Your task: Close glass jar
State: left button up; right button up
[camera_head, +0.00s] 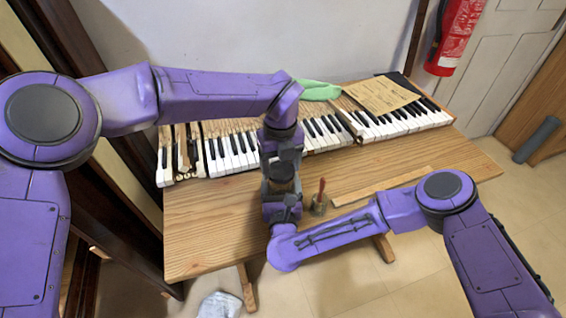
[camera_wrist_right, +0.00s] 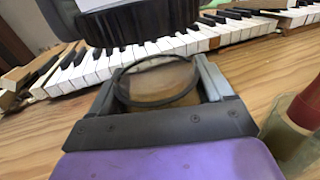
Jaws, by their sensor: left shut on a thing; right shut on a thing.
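The glass jar (camera_wrist_right: 155,95) shows in the right wrist view with its round rim open and a brownish tint inside. My right gripper (camera_wrist_right: 160,88) is shut on it, one finger on each side. A dark ribbed round lid (camera_wrist_right: 145,22) is above and behind the jar's rim, with a small gap between them in this view. My left gripper (camera_head: 281,150) reaches down from above and is shut on the lid. In the head view the two grippers are stacked, and they hide most of the jar and lid.
A wooden table (camera_head: 215,215) carries a row of piano keys (camera_head: 235,150) behind the grippers. A red-handled object (camera_head: 320,194) stands just right of my right gripper. A flat wooden strip (camera_head: 385,187) lies further right. A green cloth (camera_head: 318,90) and a brown sheet (camera_head: 380,95) lie at the back.

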aim_at(281, 191)
pick_arm(q)
jog(key=shift+f, duration=0.15)
jog(key=shift+f, duration=0.75)
jog(key=shift+f, duration=0.55)
